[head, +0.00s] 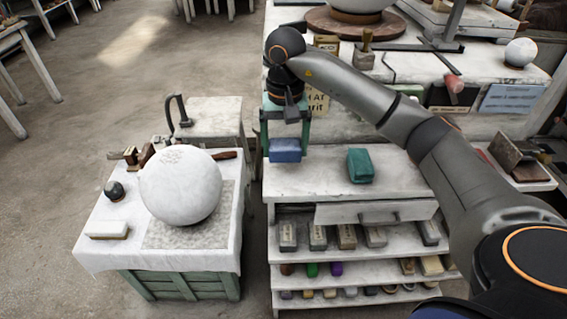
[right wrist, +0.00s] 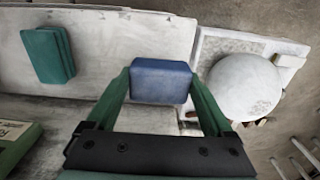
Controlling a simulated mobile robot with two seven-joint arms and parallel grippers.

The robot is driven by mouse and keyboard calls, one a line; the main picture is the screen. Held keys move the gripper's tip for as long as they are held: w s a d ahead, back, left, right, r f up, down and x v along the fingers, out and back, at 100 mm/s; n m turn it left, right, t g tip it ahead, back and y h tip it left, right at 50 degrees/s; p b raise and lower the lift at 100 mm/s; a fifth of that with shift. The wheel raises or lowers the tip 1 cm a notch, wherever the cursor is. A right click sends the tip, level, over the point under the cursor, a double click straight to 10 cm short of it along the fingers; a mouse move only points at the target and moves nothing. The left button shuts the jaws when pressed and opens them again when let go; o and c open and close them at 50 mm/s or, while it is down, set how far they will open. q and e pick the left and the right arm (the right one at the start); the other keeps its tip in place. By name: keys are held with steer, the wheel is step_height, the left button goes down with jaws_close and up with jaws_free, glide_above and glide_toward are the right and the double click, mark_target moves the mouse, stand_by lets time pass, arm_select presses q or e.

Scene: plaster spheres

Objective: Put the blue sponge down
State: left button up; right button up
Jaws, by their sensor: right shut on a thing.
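The blue sponge (head: 285,151) is a small block held between the green fingers of my right gripper (head: 285,145). In the right wrist view the sponge (right wrist: 160,82) sits between both fingertips, and the gripper (right wrist: 160,90) is shut on it. It is over the left end of the white shelf top (head: 310,184); I cannot tell whether it touches that surface. My left gripper is not in view.
A green block (head: 360,166) lies on the shelf top, right of the sponge. Bare shelf top lies between them. A large plaster sphere (head: 180,186) stands on a cloth-covered crate (head: 160,256) to the left. Below, lower shelves hold several small blocks.

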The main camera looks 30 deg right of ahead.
mark_target(284, 174)
steer(key=shift+f, duration=2.6)
steer(key=o, duration=0.9)
